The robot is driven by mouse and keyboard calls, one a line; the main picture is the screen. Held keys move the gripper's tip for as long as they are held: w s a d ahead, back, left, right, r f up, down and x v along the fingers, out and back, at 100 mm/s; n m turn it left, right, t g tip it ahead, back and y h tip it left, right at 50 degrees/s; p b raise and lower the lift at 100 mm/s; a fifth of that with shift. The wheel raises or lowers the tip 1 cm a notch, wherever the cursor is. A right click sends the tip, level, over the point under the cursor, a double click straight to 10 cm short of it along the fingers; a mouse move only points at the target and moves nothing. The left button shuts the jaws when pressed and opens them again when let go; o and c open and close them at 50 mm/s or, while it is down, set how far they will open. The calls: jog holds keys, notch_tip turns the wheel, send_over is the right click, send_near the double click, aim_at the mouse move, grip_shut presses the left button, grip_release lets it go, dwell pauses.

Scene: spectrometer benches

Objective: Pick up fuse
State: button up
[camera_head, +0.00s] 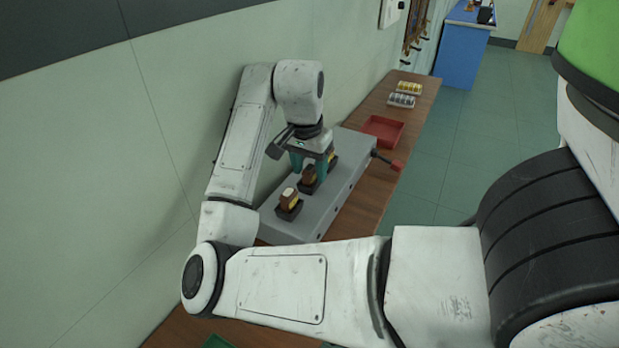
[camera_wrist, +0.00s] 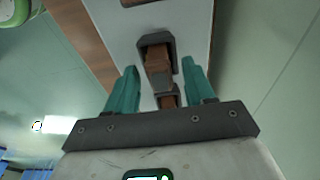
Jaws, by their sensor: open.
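Several brown fuses stand in dark holders in a row on a grey box (camera_head: 332,215). In the head view one fuse (camera_head: 290,198) is nearest, a second fuse (camera_head: 309,175) stands behind it, and another is partly hidden by my gripper (camera_head: 311,163). My gripper is over the far part of the row, its teal fingers apart. In the wrist view my gripper (camera_wrist: 158,75) points at a fuse (camera_wrist: 159,69) in its dark holder, which lies between and slightly beyond the fingertips. Another brown fuse (camera_wrist: 168,100) shows partly behind the palm edge. Finger contact cannot be told.
The box stands on a wooden bench (camera_head: 420,110) along a pale wall. A lever with a red handle (camera_head: 394,165) sticks out at its right end. Behind are a red tray (camera_head: 384,130), a rack of pale pieces (camera_head: 401,100) and a yellow rack (camera_head: 409,87).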

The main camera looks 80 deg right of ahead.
jog(key=shift+f, duration=0.3)
jog(key=shift+c, duration=0.3)
grip_shut()
jog(key=shift+r, duration=0.1)
